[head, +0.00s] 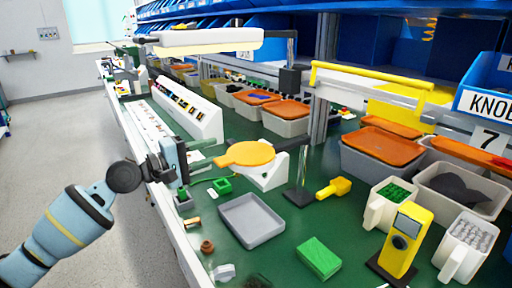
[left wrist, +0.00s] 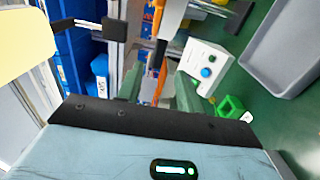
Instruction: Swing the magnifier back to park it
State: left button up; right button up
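The magnifier (head: 248,154) shows in the head view as a flat orange-yellow disc with a short handle pointing left. Its dark arm runs right to an upright post (head: 300,178) on a dark base. My left gripper (head: 208,153) is left of the disc, with its two green fingers apart and pointing at the handle end. In the left wrist view the fingers (left wrist: 158,92) are apart, and an orange edge (left wrist: 159,56), likely the magnifier edge-on, lies beyond and between them. I cannot tell whether they touch it. My right gripper is not in view.
A white sloped block (head: 266,174) with knobs (left wrist: 207,71) stands under the disc. A grey tray (head: 276,231), green cup (head: 222,185) and yellow scoop (head: 334,188) lie nearby. A lamp (head: 205,41) hangs above. Bins (head: 385,146) line the back. Some green mat is clear.

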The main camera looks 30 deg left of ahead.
aim_at(229, 145)
pick_arm(q)
jog(key=shift+p+x, duration=0.45)
jog(key=shift+x, duration=3.25)
jog(key=shift+r, duration=0.1)
grip_shut()
